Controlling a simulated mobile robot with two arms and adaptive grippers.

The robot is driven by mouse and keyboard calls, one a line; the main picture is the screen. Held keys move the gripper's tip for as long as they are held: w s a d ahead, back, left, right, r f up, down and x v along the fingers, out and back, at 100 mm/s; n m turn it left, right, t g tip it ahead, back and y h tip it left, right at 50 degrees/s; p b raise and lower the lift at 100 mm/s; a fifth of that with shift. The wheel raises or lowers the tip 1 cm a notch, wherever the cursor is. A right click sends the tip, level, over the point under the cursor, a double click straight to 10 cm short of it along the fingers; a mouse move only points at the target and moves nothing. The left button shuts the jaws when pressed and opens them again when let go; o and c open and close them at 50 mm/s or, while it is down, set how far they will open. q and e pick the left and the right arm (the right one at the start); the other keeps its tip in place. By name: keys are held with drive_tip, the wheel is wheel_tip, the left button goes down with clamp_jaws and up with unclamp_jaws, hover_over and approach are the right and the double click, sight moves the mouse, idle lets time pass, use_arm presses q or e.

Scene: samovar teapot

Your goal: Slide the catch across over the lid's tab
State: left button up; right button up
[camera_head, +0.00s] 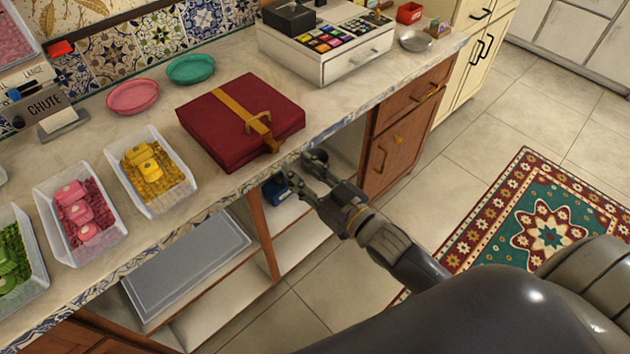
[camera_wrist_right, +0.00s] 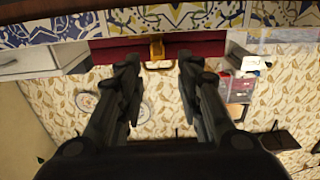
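The dark red box (camera_head: 225,132) lies shut on the counter, with a golden strap (camera_head: 232,103) running across its lid to the front edge. A golden catch with a loop (camera_head: 262,126) sits at the strap's front end. I cannot tell whether the catch lies over the lid's tab. My right gripper (camera_head: 304,167) is open and empty, just off the counter's front edge and apart from the box. In the right wrist view, the golden catch (camera_wrist_right: 156,51) shows between the two spread fingers (camera_wrist_right: 158,62), beyond their tips. My left gripper is not in view.
White trays of yellow (camera_head: 183,190) and pink (camera_head: 118,232) pieces stand left of the box. Pink (camera_head: 133,96) and teal (camera_head: 191,68) dishes sit behind it. A white drawer case (camera_head: 325,72) stands to the right. Open shelves (camera_head: 195,262) lie below the counter.

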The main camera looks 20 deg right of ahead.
drive_tip(key=v, duration=0.4)
drive_tip(key=shift+s, duration=0.25)
